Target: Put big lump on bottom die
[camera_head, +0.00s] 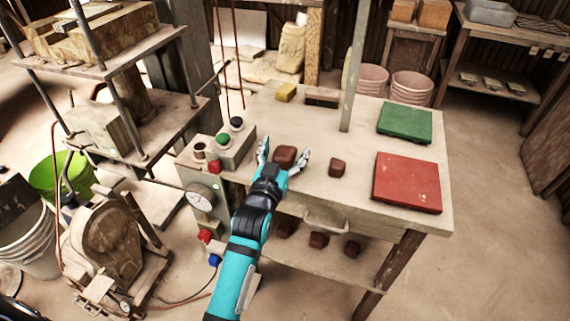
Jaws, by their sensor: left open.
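The big lump (286,154), a reddish-brown clay block, sits on the worktable (310,200) near its left end. My left gripper (283,158) is open, with one finger on each side of the big lump. I cannot tell if the fingers touch it. A smaller brown lump (337,167) lies to the right on the tabletop. The press (120,75) stands at the left, with a pale block (97,127) on its lower shelf. I cannot tell for certain which part is the bottom die. My right gripper is not in view.
A green board (404,122) and a red board (407,182) lie on the table's right side. A yellow sponge (286,92) and a brush (321,96) are at the back. A button box (232,148) and an upright post (355,70) are obstacles. Several lumps sit below.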

